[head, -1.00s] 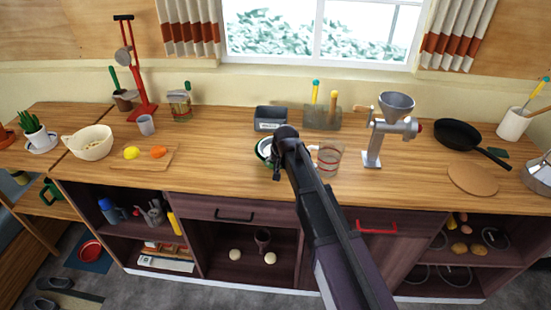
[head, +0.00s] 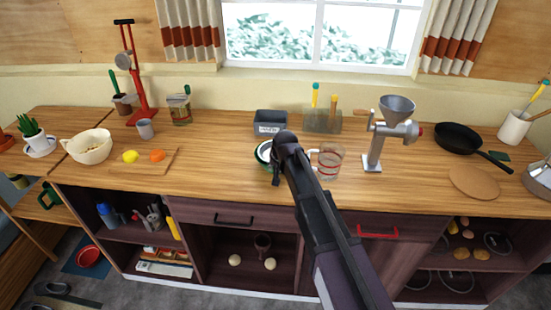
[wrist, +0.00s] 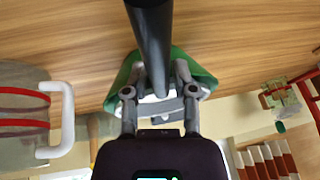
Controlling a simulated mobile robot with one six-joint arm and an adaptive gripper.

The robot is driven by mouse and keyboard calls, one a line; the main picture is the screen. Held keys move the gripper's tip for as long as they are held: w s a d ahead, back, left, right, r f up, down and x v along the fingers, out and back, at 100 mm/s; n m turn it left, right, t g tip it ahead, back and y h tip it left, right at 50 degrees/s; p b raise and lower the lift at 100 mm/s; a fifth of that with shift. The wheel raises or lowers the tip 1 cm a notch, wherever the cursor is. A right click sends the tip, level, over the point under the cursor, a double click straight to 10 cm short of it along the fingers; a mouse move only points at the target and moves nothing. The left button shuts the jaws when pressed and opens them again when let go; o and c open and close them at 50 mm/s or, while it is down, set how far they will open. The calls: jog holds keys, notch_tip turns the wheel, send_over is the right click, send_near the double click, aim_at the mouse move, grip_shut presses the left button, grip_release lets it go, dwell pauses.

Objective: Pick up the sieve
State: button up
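In the wrist view a long dark handle (wrist: 152,35) runs from the top edge down between my fingers. I take it to be the sieve's. Behind it is a green-sided thing (wrist: 204,76) with a pale inside, partly covered by the fingers. In the head view a green-rimmed round thing (head: 261,152) with a pale inside sits on the counter beside my gripper (head: 278,172), half hidden by it. In the wrist view my gripper (wrist: 158,68) looks open, its fingers on either side of the handle. Any contact is unclear.
A glass measuring jug (head: 331,163) with red marks stands close to the right of my gripper. A grey tin (head: 270,122) is behind it, and a metal grinder (head: 374,150) is farther right.

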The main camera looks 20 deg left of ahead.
grip_shut()
jog(key=shift+r, duration=0.1)
notch_tip(320, 180, up, 10)
jog(key=p, duration=1)
dwell(0.7)
notch_tip(320, 180, down, 6)
jog(key=b, duration=0.5)
jog(key=shift+r, duration=0.2)
dwell(0.4)
